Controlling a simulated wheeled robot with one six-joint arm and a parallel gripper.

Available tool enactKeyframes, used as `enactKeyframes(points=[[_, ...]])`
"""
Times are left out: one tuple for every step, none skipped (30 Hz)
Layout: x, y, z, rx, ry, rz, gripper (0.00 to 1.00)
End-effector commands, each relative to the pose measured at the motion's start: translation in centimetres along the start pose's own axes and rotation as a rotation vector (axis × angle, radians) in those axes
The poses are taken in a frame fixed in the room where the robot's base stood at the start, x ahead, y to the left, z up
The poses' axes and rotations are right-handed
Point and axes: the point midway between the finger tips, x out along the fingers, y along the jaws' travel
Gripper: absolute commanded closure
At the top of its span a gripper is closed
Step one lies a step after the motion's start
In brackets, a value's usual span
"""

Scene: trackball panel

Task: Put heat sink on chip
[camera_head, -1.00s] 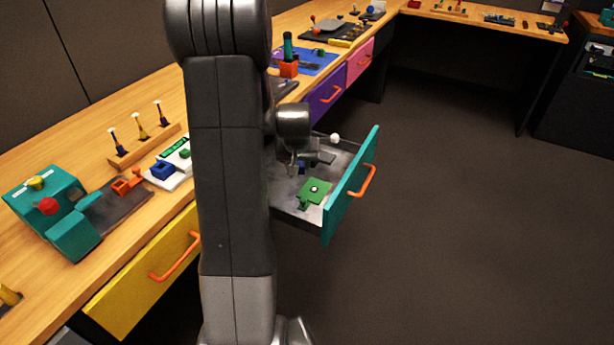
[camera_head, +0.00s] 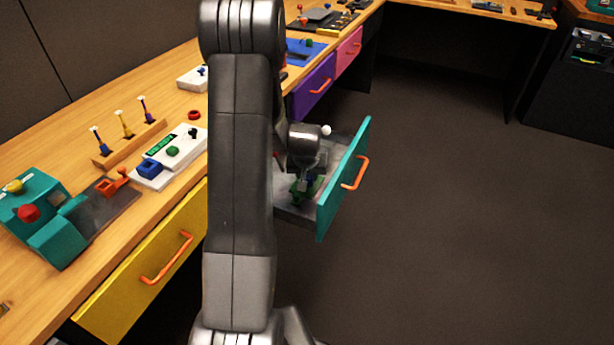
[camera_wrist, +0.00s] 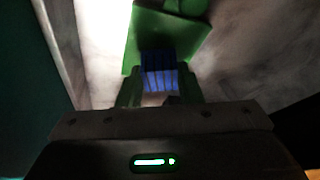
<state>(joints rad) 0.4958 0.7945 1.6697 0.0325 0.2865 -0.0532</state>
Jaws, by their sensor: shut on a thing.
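A blue finned heat sink (camera_wrist: 160,78) sits between the two fingers of my gripper (camera_wrist: 160,92) in the wrist view. The gripper is shut on it. Just beyond it is a green board (camera_wrist: 150,35) with a rounded green part on top. The chip itself is not clear, and I cannot tell whether the heat sink touches anything. In the head view my gripper (camera_head: 307,182) is low inside an open drawer with a teal front (camera_head: 342,182). My wrist and fingers hide most of the board there.
The drawer's orange handle (camera_head: 355,173) faces the open floor at right. A yellow drawer (camera_head: 140,275) is at lower left and a purple drawer (camera_head: 314,87) is farther back. The wooden bench carries a white panel (camera_head: 172,155) and a teal device (camera_head: 45,215).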

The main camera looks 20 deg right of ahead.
Motion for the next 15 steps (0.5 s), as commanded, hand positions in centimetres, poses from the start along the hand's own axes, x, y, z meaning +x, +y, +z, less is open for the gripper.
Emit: enactKeyframes(points=[[0.22, 0.0, 0.06, 0.0, 0.002, 0.0, 0.91], [0.22, 0.0, 0.04, 0.0, 0.003, 0.0, 0.91], [0.17, 0.0, 0.01, 0.0, 0.003, 0.0, 0.91], [0.15, 0.0, 0.0, 0.0, 0.003, 0.0, 0.91], [0.15, -0.01, 0.0, 0.0, 0.003, 0.0, 0.91], [0.15, -0.01, 0.01, 0.0, 0.003, 0.0, 0.91], [0.17, -0.01, 0.02, 0.0, 0.003, 0.0, 0.91], [0.24, -0.01, 0.05, 0.0, 0.002, 0.0, 0.91], [0.39, -0.01, 0.12, 0.0, 0.002, 0.0, 0.91], [0.51, -0.01, 0.17, 0.0, 0.002, 0.0, 0.91], [0.62, -0.01, 0.21, 0.0, 0.002, 0.0, 0.91], [0.43, -0.01, 0.13, 0.0, 0.002, 0.0, 0.6], [0.41, -0.01, 0.13, 0.0, 0.002, 0.0, 0.54], [0.41, -0.01, 0.13, 0.0, 0.002, 0.0, 0.48], [0.41, -0.01, 0.13, 0.0, 0.002, 0.0, 0.46]])
